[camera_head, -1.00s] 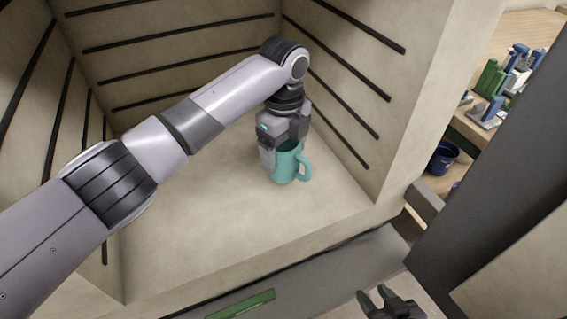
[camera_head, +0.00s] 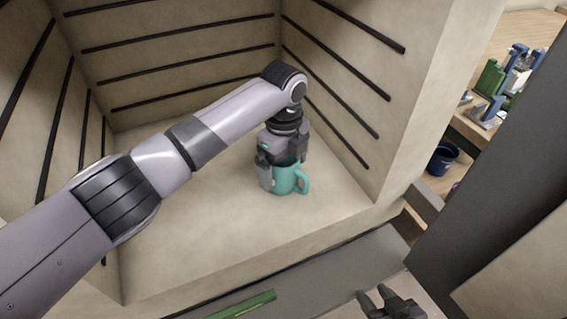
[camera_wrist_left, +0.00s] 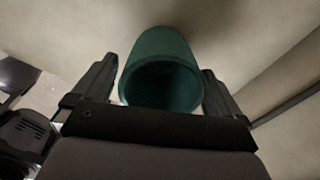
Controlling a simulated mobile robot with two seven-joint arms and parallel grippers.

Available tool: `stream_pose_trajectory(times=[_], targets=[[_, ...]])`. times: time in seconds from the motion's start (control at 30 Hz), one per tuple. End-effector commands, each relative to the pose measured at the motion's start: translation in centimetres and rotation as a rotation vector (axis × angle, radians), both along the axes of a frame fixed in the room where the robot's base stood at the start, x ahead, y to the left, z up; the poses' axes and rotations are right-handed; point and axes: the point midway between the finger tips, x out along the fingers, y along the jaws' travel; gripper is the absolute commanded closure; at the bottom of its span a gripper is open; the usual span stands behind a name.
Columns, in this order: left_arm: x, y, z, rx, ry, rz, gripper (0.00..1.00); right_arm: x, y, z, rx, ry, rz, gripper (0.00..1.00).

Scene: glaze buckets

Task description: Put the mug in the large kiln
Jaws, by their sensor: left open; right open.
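The teal mug (camera_head: 287,181) stands on the floor of the large kiln (camera_head: 190,235), near its right wall, with its handle to the right. My left gripper (camera_head: 279,172) is above and around the mug's upper part, with its fingers open. In the left wrist view the mug (camera_wrist_left: 162,62) is between the two open fingers (camera_wrist_left: 160,88), with gaps visible on both sides. My right gripper (camera_head: 376,298) is open and empty at the bottom of the head view, outside the kiln.
The kiln's walls carry dark horizontal strips. A green bar (camera_head: 243,305) is at the front below the kiln floor. The dark kiln door (camera_head: 490,215) stands at right. A dark blue bucket (camera_head: 442,158) and a shelf with several tools (camera_head: 495,90) are beyond. The kiln floor left of the mug is bare.

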Motion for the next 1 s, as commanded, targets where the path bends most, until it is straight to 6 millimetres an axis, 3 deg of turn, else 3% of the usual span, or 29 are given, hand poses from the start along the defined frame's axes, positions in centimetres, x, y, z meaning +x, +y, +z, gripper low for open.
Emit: stream_pose_trajectory(times=[0.17, 0.6, 0.8, 1.0], targets=[[0.1, 0.0, 2.2, -0.002, -0.004, 0.000, 0.00, 0.0, 0.0, 0.2, -0.001, -0.001, 0.000, 0.57], [0.1, 0.0, 10.8, -0.001, -0.003, 0.000, 0.00, 0.0, -0.2, 0.4, -0.005, -0.002, -0.001, 0.57], [0.1, 0.0, 12.2, -0.001, -0.001, 0.001, 0.00, 0.0, -0.2, 0.4, -0.006, -0.003, -0.002, 0.57], [0.0, 0.0, 12.2, -0.001, -0.001, 0.001, 0.00, 0.0, -0.2, 0.4, -0.006, -0.002, -0.002, 0.57]])
